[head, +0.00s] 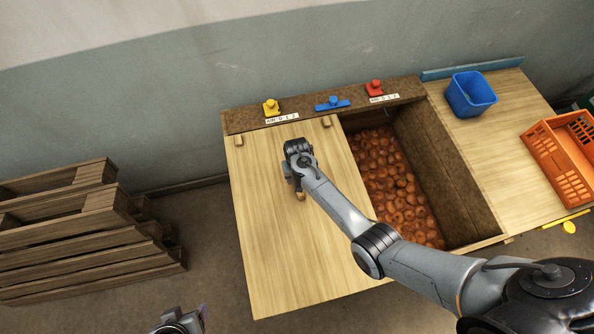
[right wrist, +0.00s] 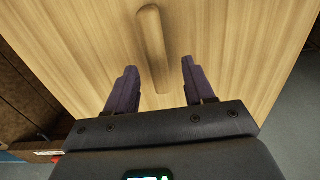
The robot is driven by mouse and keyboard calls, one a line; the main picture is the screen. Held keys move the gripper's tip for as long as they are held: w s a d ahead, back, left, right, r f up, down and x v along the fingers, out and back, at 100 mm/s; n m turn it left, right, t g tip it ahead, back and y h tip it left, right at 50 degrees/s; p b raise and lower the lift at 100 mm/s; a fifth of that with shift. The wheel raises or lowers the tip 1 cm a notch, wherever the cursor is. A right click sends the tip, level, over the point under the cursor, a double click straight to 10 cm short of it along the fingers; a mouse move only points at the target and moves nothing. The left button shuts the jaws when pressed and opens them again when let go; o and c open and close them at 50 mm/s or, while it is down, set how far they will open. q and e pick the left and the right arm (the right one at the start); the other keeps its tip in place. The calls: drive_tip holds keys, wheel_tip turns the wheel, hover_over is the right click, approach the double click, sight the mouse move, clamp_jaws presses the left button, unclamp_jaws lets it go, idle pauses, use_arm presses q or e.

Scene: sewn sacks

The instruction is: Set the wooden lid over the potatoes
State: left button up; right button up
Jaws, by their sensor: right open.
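The pale wooden lid (head: 265,230) lies flat at the left of the open bin, beside the potatoes (head: 395,185). What is under it is hidden. The potatoes are uncovered, partly hidden by my right arm. My right gripper (head: 294,180) is over the middle of the lid. In the right wrist view its purple fingers (right wrist: 158,68) are open, one on each side of the lid's bar handle (right wrist: 151,35). I cannot tell whether they touch it. The handle's end also shows in the head view (head: 301,196). My left gripper (head: 180,322) is at the bottom edge, mostly cut off.
The bin's brown back ledge (head: 240,119) carries yellow, blue and red knobs. A wooden side table (head: 500,140) at the right holds a blue bin (head: 471,97) and an orange crate (head: 560,160). Pallets (head: 85,235) are stacked on the floor at the left.

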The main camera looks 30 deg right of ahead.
drive_tip(key=shift+r, duration=1.85)
drive_tip(key=shift+s, duration=0.15)
